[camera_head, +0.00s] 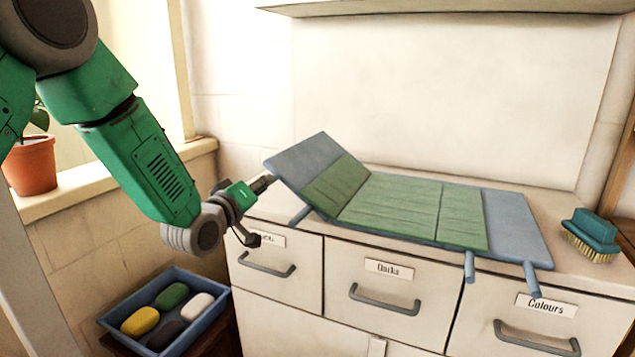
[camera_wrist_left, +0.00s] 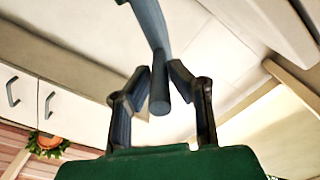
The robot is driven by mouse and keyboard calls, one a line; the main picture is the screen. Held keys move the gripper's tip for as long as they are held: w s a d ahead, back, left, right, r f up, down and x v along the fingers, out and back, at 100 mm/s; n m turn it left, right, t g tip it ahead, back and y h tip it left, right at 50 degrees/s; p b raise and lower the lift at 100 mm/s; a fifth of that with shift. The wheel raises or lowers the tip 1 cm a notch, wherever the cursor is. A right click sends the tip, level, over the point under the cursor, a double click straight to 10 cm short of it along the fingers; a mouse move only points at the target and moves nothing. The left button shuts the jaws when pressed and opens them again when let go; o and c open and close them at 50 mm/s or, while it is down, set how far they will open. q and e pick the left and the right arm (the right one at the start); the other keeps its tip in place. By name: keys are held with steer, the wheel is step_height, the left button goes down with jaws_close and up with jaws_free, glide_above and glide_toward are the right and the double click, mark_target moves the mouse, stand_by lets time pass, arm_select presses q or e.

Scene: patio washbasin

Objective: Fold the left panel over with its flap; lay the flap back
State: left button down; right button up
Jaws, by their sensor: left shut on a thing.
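A blue-grey and green folding mat (camera_head: 400,208) lies on the white counter. Its left panel (camera_head: 318,170) is tilted up from the counter, blue-grey at its outer part and green nearer the fold. The middle and right parts lie flat. My left gripper (camera_head: 264,183) is at the outer left edge of the raised panel, shut on a blue-grey tab. In the left wrist view the tab (camera_wrist_left: 159,98) shows as a rod between the two fingers, with a blue-grey strip above it. I cannot tell the flap apart from the panel. My right gripper is not in view.
A teal brush (camera_head: 591,232) stands at the counter's right end. Labelled drawers with grey handles (camera_head: 385,300) are below. A blue tray (camera_head: 212,316) of several soaps stands low at the left. A potted plant (camera_head: 31,165) is on the sill. A shelf (camera_head: 430,7) overhangs the back.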

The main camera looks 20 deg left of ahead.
arm_select(q)
steer(key=d+r+p, duration=0.2)
steer(key=d+r, duration=0.1)
steer(key=d, duration=0.6)
steer(key=s+d+r+p, duration=0.1)
steer(key=d+r+p, duration=0.1)
steer(key=d, duration=0.7)
steer(key=shift+s+r, duration=0.2)
steer(key=shift+r, duration=0.45)
stand_by(1.1)
